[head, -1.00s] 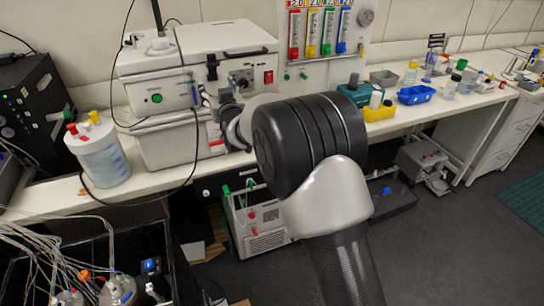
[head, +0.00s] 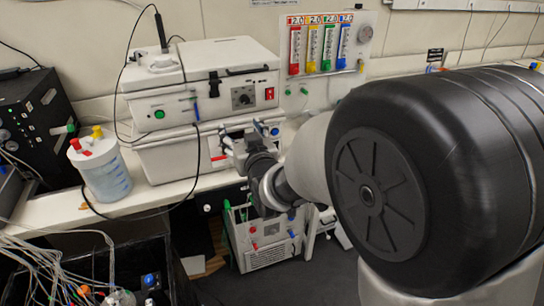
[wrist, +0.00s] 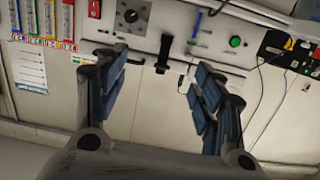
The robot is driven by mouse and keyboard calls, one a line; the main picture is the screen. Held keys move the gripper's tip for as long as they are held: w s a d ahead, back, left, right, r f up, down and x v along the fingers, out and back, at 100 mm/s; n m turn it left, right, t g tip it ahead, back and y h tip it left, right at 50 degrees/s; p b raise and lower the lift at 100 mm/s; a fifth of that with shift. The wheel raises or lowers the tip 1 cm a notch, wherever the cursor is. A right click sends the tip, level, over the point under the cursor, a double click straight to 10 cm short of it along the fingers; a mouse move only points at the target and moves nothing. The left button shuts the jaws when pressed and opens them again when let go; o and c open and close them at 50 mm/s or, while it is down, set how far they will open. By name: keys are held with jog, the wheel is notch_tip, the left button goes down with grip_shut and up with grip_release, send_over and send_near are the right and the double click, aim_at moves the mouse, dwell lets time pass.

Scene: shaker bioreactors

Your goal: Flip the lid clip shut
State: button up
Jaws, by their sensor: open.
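The black lid clip (head: 214,84) is on the front of the white upper box (head: 178,112), left of its black knob, at the lid's front edge. In the wrist view the clip (wrist: 166,52) appears between my spread fingers, beyond their tips. Whether it is fully open or latched is hard to tell. My gripper (head: 246,136) is open and empty, low in front of the boxes, below and right of the clip. In the wrist view my gripper (wrist: 157,66) shows blue-grey finger pads on both sides, with no contact on the clip visible.
The flowmeter panel (head: 326,45) stands at right, a liquid bottle (head: 103,170) at left. My arm covers the right side.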

jog(key=s+d+f+g+h+b, duration=0.1)
jog(key=s+d+g+h, duration=0.1)
jog(key=s+d, duration=0.5)
jog(key=shift+s+f+m+g, duration=0.25)
jog(key=shift+s+m+g, duration=0.25)
jog(key=shift+g, duration=0.4)
jog(key=shift+s, duration=0.1)
